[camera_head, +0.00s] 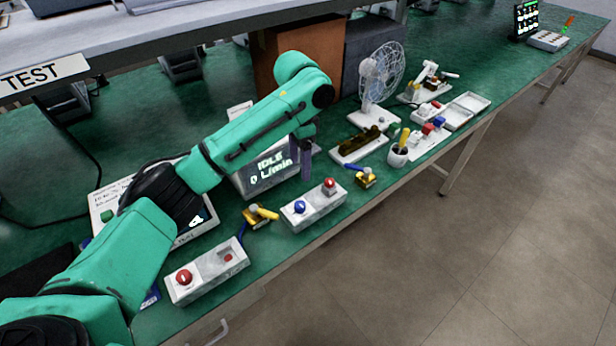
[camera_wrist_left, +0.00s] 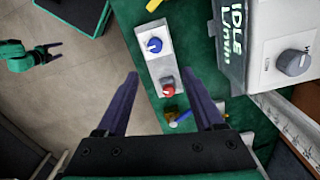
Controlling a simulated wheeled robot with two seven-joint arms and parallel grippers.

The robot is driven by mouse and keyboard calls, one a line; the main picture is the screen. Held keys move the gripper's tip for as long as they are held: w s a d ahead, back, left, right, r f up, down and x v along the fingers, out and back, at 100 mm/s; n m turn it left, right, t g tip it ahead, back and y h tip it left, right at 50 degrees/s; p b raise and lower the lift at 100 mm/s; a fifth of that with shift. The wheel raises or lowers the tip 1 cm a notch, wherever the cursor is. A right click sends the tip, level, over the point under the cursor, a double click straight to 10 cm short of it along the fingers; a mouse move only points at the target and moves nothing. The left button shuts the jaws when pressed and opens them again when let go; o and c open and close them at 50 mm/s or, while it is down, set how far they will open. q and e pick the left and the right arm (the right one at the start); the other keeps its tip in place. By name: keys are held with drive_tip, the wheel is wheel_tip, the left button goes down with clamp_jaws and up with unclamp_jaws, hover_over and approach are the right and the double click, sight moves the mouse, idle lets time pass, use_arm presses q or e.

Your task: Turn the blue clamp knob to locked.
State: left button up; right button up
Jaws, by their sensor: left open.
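The blue knob (camera_head: 299,207) sits on a white box (camera_head: 306,216) near the table's front edge, with a red knob (camera_head: 330,184) at the box's other end. A thin light mark crosses the blue knob's top. In the left wrist view the blue knob (camera_wrist_left: 155,44) is beyond the fingertips, and the red knob (camera_wrist_left: 168,90) lies between the fingers. My left gripper (camera_head: 304,162) is open and empty, pointing down above and behind the box, touching neither knob. My right gripper (camera_wrist_left: 54,52) shows small over the floor in the left wrist view, its fingers apart.
A display unit (camera_head: 266,178) reading "IDLE 0 L/min" stands behind the box. A second white box (camera_head: 206,275) with a red button is at front left. Small yellow-and-blue valves (camera_head: 258,216) (camera_head: 366,178) flank the knob box. A fan (camera_head: 380,80) stands further back.

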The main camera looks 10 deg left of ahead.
use_arm(q)
drive_tip(key=w, duration=0.2)
drive_tip(key=p, duration=0.1)
hover_over(300, 204)
drive_tip(key=s, duration=0.1)
wheel_tip(300, 204, down, 4)
drive_tip(key=shift+s+f, duration=0.25)
drive_tip(key=shift+f, duration=0.7)
drive_tip(key=f, duration=0.2)
drive_tip(key=w+f, duration=0.1)
drive_tip(key=f, duration=0.2)
drive_tip(key=shift+w+f+p, duration=0.1)
drive_tip(key=shift+w+p, duration=0.05)
drive_tip(key=shift+p, duration=0.2)
drive_tip(key=shift+w+f, duration=0.2)
drive_tip(key=shift+f, duration=0.85)
drive_tip(key=shift+s, duration=0.25)
drive_tip(key=c, duration=0.4)
drive_tip(key=shift+w, duration=0.1)
drive_tip(key=c, duration=0.5)
clamp_jaws()
use_arm(e)
drive_tip(key=shift+s+d+r, duration=0.2)
drive_tip(key=shift+s+r, duration=0.7)
drive_tip(key=shift+s, duration=0.3)
